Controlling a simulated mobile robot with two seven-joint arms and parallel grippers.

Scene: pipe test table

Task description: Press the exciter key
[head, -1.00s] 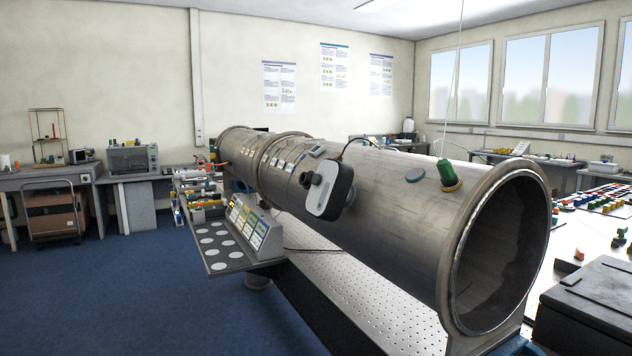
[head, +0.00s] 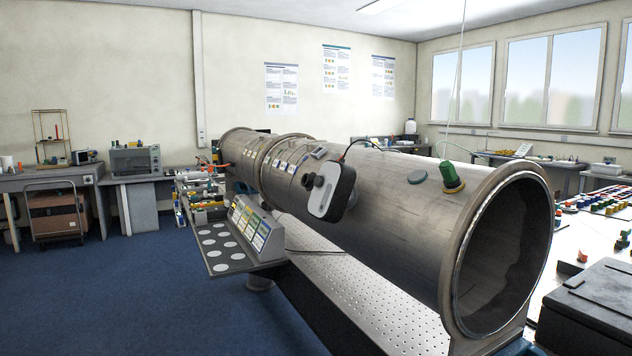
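A large grey metal pipe (head: 400,210) lies on a bench, its open end facing me at the right. A white and dark device with a black knob (head: 331,190) sits on the pipe's near side, with a cable running from its top. It may carry the exciter key, but I cannot tell the key itself apart. A green capped fitting (head: 452,177) stands on top of the pipe near the open end. Neither of my grippers shows in the head view.
A perforated bench top (head: 375,300) runs under the pipe. A shelf with pale discs (head: 220,250) and a sloped card panel (head: 256,229) juts out at the left. A dark case (head: 595,305) is at the lower right. Blue floor (head: 110,290) is clear at the left.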

